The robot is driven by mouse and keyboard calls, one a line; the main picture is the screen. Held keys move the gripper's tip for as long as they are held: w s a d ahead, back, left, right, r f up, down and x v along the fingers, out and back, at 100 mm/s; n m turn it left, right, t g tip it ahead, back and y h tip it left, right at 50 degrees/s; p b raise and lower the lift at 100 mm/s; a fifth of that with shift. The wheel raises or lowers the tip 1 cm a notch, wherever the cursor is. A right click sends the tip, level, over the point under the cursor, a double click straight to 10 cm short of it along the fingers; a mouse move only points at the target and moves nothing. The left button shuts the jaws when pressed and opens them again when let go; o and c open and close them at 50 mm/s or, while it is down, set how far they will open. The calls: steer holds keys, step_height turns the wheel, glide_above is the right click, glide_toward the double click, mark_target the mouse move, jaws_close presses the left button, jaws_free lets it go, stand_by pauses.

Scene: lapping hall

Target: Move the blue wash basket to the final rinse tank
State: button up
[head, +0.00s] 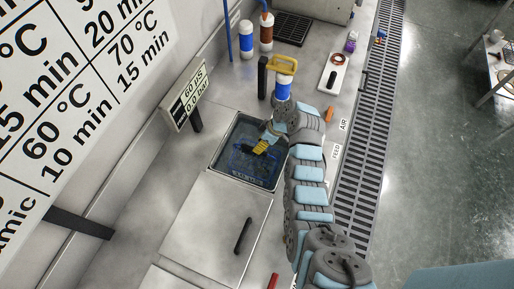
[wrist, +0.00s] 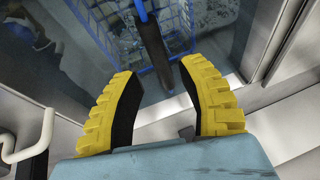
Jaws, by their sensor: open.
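The blue wash basket (head: 250,161) is a blue wire basket in the open, liquid-filled tank (head: 217,160) in the head view. In the wrist view the basket (wrist: 178,22) shows at the top, with small parts inside that I cannot make out. Its dark handle (wrist: 152,48) runs toward the space between my fingertips. My gripper (head: 261,147) has yellow-backed fingers and is over the tank, above the basket. In the wrist view my gripper (wrist: 160,72) is open, with a finger on each side of the handle's near end. I cannot tell whether either finger touches it.
A closed steel lid (head: 217,222) with a black handle (head: 243,236) lies in front of the open tank. Blue and brown cylinders (head: 246,42) stand behind. A floor-side grating (head: 368,130) runs along the right.

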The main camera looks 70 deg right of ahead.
steer(key=v, duration=0.6)
steer(key=shift+s+r, duration=0.2)
steer(key=shift+r, duration=0.1)
stand_by(0.3)
